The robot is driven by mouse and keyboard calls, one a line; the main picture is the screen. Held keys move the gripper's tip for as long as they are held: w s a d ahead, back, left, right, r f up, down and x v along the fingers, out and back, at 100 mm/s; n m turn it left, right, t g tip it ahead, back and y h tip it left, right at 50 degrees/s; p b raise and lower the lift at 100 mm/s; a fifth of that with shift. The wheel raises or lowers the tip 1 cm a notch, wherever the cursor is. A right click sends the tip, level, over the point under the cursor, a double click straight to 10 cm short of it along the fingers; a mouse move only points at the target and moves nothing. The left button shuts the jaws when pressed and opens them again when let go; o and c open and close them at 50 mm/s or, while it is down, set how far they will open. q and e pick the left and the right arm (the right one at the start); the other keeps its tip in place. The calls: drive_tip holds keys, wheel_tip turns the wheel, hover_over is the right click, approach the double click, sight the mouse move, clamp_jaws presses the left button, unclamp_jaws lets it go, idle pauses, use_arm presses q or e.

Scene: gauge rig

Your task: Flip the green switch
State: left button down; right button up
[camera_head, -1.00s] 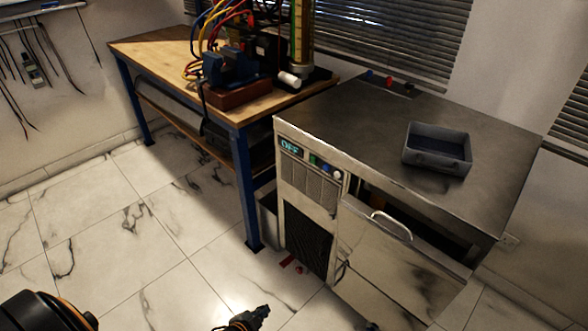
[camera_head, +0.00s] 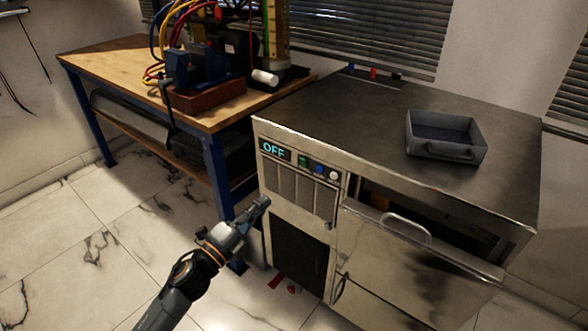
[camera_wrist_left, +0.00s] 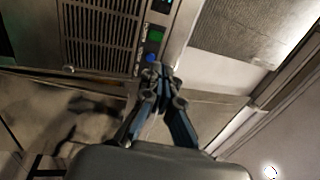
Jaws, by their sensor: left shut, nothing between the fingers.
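The green switch (camera_head: 303,161) is on the front control panel of the metal cabinet (camera_head: 300,210), between the "OFF" display (camera_head: 274,150) and a blue knob (camera_head: 319,169). My left gripper (camera_head: 264,201) is shut and empty. In the head view it is below and left of the switch, in front of the cabinet. In the left wrist view the gripper (camera_wrist_left: 160,72) points at the panel, with its tips near the blue knob (camera_wrist_left: 151,57); the green switch (camera_wrist_left: 155,37) shows just beyond them. I cannot tell any contact. My right gripper is not in view.
A half-open drawer with a handle (camera_head: 405,228) juts out right of the panel. A grey tray (camera_head: 445,150) sits on the cabinet top. A wooden workbench (camera_head: 110,62) with a vise and hoses stands left. Small red pieces (camera_head: 291,288) lie on the floor.

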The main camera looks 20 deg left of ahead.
sight(302, 161)
use_arm(q)
drive_tip(key=shift+w, duration=0.15)
drive_tip(key=x, duration=1.2)
drive_tip(key=shift+w, duration=0.35)
drive_tip(key=shift+w+d+r, duration=0.1)
drive_tip(key=shift+w+d, duration=0.15)
drive_tip(key=shift+w, duration=0.25)
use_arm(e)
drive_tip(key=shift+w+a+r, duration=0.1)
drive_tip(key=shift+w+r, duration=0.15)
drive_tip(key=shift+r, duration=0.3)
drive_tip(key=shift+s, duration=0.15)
